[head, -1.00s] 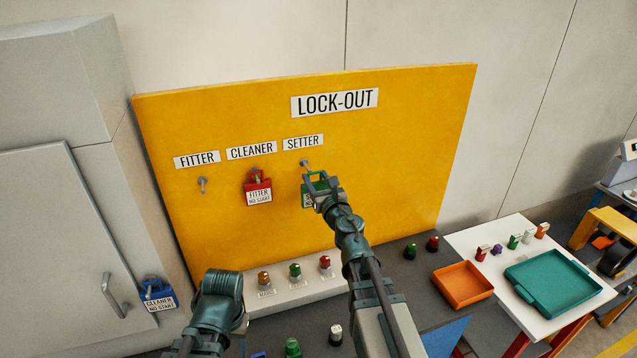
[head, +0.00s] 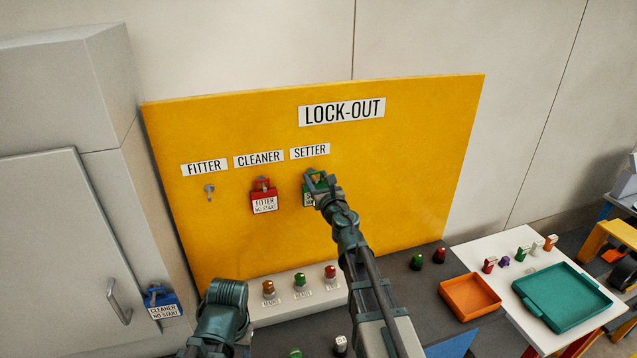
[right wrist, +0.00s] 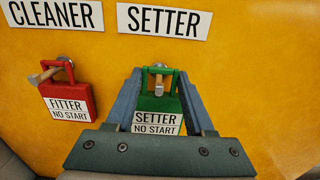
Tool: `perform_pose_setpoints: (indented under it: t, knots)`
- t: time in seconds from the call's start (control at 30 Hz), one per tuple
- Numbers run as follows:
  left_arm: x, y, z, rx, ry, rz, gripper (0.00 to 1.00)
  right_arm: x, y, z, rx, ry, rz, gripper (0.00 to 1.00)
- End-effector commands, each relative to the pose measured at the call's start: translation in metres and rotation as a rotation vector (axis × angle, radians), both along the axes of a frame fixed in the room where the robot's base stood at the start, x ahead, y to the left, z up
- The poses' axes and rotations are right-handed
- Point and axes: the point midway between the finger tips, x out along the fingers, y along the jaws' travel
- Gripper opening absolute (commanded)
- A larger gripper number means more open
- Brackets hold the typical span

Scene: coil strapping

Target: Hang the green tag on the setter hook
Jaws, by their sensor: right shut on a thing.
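The green tag (head: 307,199), lettered SETTER NO START, is at the board under the SETTER label (head: 310,151). My right gripper (head: 318,184) is shut on it, with a finger on each side in the right wrist view (right wrist: 158,88). The tag hangs upright there (right wrist: 158,104). The setter hook (right wrist: 159,81) shows inside the opening of the tag's shackle, its tip pointing toward the camera. Whether the shackle rests on the hook is not clear. Of my left arm only a link shows at the lower left; its gripper is out of view.
A red tag (head: 264,201) hangs on the cleaner hook, left of the green one. The fitter hook (head: 209,191) is bare. A blue tag (head: 159,303) hangs on the grey cabinet (head: 60,240). An orange tray (head: 470,296) and a teal tray (head: 562,297) stand at the right.

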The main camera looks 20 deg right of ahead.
Motion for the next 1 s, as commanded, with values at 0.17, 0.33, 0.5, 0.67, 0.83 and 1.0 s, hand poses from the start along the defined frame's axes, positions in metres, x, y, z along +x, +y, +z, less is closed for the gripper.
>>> perform_pose_setpoints:
  t: [0.17, 0.33, 0.5, 0.67, 0.83, 1.0]
  knots:
    - [0.0, 0.0, 0.0, 0.0, 0.0, 0.0, 0.5, 0.012, 0.0, 0.0, 0.0, 0.0, 0.0, 0.0]
    - [0.0, 0.0, -0.006, 0.0, 0.0, 0.0, 0.5, 0.02, 0.001, -0.005, 0.0, 0.0, 0.0, 0.0]
    - [0.0, 0.0, -0.009, 0.0, 0.0, 0.001, 0.5, 0.026, 0.001, -0.009, 0.0, 0.0, 0.0, 0.0]
    - [0.0, 0.0, -0.01, 0.0, -0.001, 0.001, 0.5, 0.027, 0.001, -0.01, 0.0, 0.0, 0.0, 0.0]
    - [0.0, 0.0, -0.01, 0.0, 0.0, 0.001, 0.5, 0.027, 0.001, -0.01, 0.0, 0.0, 0.0, 0.0]
    - [0.0, 0.0, -0.01, 0.0, 0.0, 0.001, 0.5, 0.027, 0.001, -0.01, 0.0, 0.0, 0.0, 0.0]
